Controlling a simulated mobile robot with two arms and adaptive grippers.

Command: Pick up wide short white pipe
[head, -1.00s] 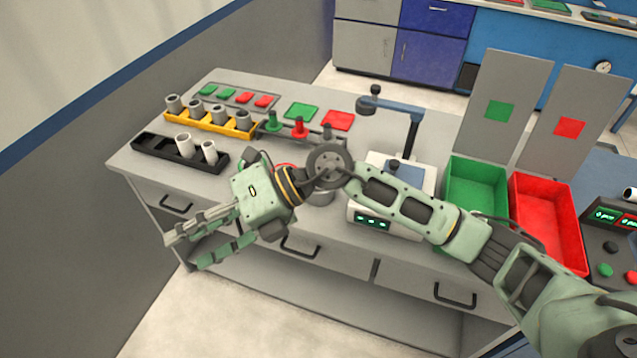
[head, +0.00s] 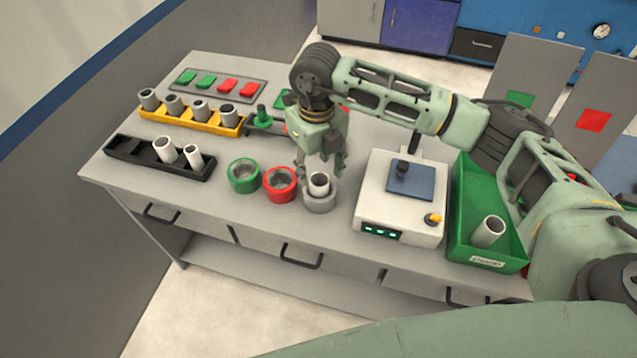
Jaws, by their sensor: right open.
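My right gripper (head: 321,165) points down over the grey ring holder (head: 320,202). It is open, with its fingers just above and beside a white pipe (head: 319,184) that stands upright in that holder. The fingers partly hide the pipe's upper end, and I cannot tell whether they touch it. Two more white pipes stand in the black rack (head: 130,151) at the left: a wider one (head: 166,150) and a narrower one (head: 193,156). Another white pipe (head: 488,231) leans in the green bin (head: 470,250). I cannot tell for sure which is the wide short one. My left gripper is not in view.
A green ring holder (head: 243,176) and a red one (head: 280,184) stand left of the grey one. A yellow rack (head: 187,121) with several grey pipes lies behind the black rack. A white device (head: 400,200) with a display stands close to the right.

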